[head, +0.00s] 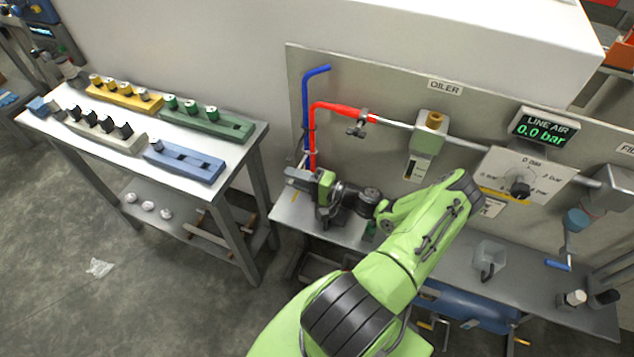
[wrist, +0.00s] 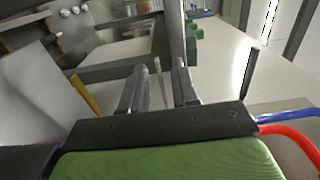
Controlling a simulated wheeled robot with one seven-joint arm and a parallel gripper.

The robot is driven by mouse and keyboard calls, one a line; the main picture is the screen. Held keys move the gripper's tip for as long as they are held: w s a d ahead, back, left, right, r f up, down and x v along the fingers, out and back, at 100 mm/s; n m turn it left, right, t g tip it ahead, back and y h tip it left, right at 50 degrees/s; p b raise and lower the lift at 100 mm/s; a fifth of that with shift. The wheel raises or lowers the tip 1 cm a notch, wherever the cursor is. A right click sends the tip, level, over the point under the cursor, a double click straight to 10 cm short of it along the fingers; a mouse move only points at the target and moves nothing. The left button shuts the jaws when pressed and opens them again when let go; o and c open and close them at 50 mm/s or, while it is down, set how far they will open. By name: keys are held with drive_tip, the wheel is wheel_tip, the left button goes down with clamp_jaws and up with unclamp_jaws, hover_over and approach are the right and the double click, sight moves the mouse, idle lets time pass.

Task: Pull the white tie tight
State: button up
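My gripper (head: 296,178) is at the left end of the bench in front of the panel, pointing left. In the wrist view my gripper (wrist: 160,82) has its two grey fingers apart. A thin pale strip, which looks like the tail of the white tie (wrist: 159,80), stands upright between the fingers, with a gap visible on each side. A yellow strip (wrist: 86,96) stands left of the fingers and a dark strip (wrist: 249,76) to their right. The base of the pale strip is hidden behind my gripper.
A red hose (head: 312,135) and a blue hose (head: 305,105) run down the panel just behind my gripper. The bench (head: 285,212) lies below it. A side table (head: 75,105) with coloured blocks stands at left. A floor gap separates table and bench.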

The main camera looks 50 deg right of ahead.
drive_tip(key=p+v, duration=0.1)
drive_tip(key=v, duration=1.2)
drive_tip(key=shift+s, duration=0.2)
